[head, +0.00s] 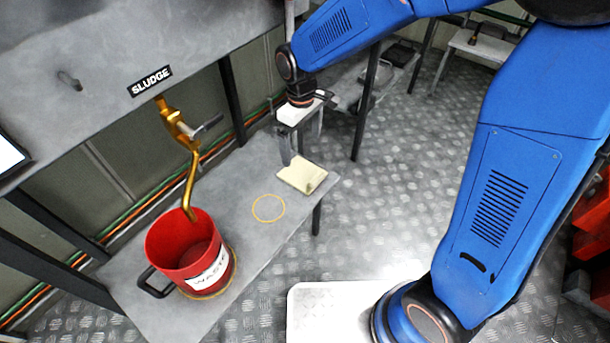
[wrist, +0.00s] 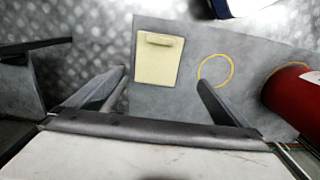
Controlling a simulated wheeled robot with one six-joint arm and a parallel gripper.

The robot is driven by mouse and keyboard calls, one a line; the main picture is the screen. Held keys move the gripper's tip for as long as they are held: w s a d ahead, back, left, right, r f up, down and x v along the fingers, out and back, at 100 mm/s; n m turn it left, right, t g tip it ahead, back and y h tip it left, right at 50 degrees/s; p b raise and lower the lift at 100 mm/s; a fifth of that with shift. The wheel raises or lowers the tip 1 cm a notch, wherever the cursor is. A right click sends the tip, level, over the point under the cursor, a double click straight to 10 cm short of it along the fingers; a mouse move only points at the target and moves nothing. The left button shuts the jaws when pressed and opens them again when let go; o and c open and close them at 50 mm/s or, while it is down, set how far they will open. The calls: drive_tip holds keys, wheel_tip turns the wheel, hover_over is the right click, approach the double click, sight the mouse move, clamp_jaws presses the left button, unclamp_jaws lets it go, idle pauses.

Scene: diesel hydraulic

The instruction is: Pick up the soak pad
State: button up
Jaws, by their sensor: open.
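The soak pad (head: 302,175) is a pale yellow, folded-looking rectangle lying flat on the grey bench near its right end. In the wrist view the soak pad (wrist: 158,58) lies beyond and between my two fingers, not touched by them. My gripper (head: 284,152) is above the bench, just left of and behind the pad in the head view. In the wrist view my gripper (wrist: 163,82) has its fingers wide apart with nothing between them.
A red waste bucket (head: 188,252) stands on the bench under a brass sludge tap (head: 188,165). An empty yellow ring (head: 268,208) is marked on the bench (head: 235,185) between bucket and pad.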

hover_over(304, 174)
drive_tip(key=f, duration=0.7)
drive_tip(key=shift+s+a, duration=0.25)
drive_tip(key=shift+w+d+f, duration=0.1)
drive_tip(key=shift+f, duration=1.25)
drive_tip(key=shift+w+d+f, duration=0.1)
drive_tip(key=shift+f, duration=1.25)
drive_tip(key=c, duration=0.9)
